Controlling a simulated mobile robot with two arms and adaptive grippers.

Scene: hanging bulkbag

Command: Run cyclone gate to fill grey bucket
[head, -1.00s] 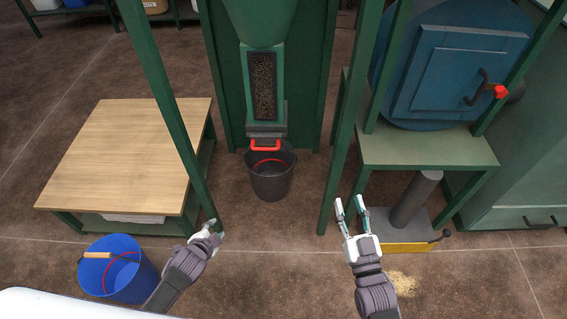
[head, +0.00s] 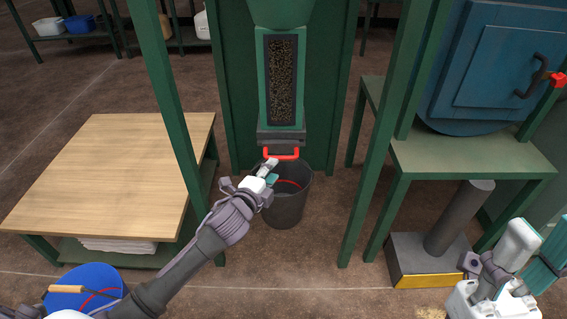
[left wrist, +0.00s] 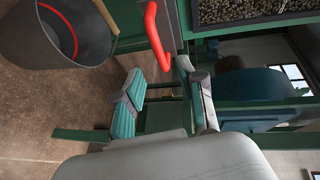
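The cyclone (head: 281,80) is a green hopper with a dark window full of grain-like material. Its gate has a red handle (head: 281,154) at the bottom, also seen in the left wrist view (left wrist: 155,36). The grey bucket (head: 288,205) stands on the floor below the gate; it shows at top left in the left wrist view (left wrist: 60,40). My left gripper (head: 268,170) is just below and in front of the handle, fingers apart and empty in the left wrist view (left wrist: 160,95). My right gripper (head: 530,245) is at lower right, fingers apart and empty.
Green frame posts (head: 170,110) stand on both sides of the cyclone. A wooden-topped table (head: 110,170) is at left, with a blue bucket (head: 90,285) in front. A blue round-bodied machine (head: 490,75) on a green stand is at right.

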